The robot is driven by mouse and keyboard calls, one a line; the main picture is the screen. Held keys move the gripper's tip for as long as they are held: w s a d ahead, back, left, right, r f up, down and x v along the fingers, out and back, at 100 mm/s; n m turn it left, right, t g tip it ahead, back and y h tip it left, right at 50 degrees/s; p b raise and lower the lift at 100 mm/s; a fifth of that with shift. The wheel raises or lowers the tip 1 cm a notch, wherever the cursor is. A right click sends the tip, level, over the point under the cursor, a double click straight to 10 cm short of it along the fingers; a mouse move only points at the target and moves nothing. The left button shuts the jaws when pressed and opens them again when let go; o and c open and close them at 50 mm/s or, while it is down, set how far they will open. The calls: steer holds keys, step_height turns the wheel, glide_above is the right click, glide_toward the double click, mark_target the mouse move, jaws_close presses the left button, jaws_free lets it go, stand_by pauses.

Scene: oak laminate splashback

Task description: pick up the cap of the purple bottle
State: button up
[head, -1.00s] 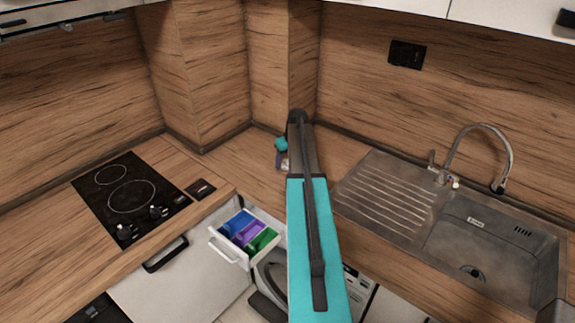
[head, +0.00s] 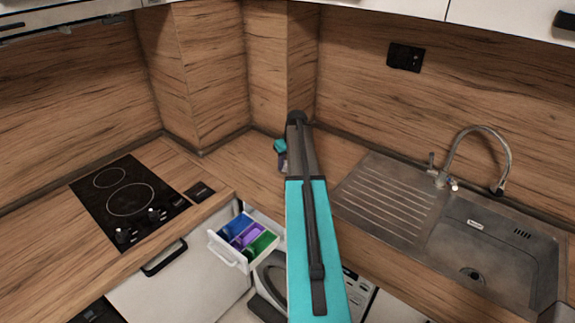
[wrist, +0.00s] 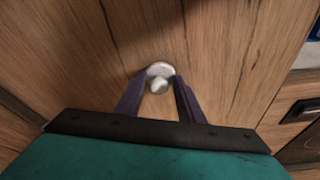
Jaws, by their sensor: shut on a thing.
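My gripper (wrist: 160,82) is shut on a small pale, silvery round piece, which looks like the cap (wrist: 158,86). The piece has a wider disc and a smaller knob, and sits between the two dark purple fingertips. The wood worktop lies behind it. In the head view my gripper (head: 283,161) is small and partly hidden behind my arm, over the corner of the worktop. I cannot make out the purple bottle in either view, nor tell whether the cap is on it.
A black hob (head: 128,200) is on the left worktop (head: 60,250). A steel sink (head: 490,240) with a tap (head: 505,150) is on the right. An open drawer (head: 228,255) with blue, purple and green compartments juts out below. Wood walls meet behind my gripper.

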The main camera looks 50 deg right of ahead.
mark_target(286, 163)
steer(key=shift+r+b, duration=1.7)
steer(key=shift+r, duration=3.1)
steer(key=shift+a, duration=0.1)
steer(key=w+a+f+n+b, duration=0.1)
steer(key=w+a+b, duration=0.15)
steer(key=a, duration=1.25)
steer(key=w+a+f+n+b, duration=0.1)
steer(key=w+a, duration=0.2)
steer(key=a, duration=1.2)
steer(key=s+a+f+b, duration=0.1)
steer(key=s+a, duration=0.2)
steer(key=a, duration=0.9)
steer(key=s+a+f+n+b, duration=0.1)
steer(key=s+a, duration=0.2)
steer(key=a, duration=1)
steer(key=shift+s+y, duration=0.3)
steer(key=shift+y, duration=0.1)
steer(key=shift+s+a, duration=0.1)
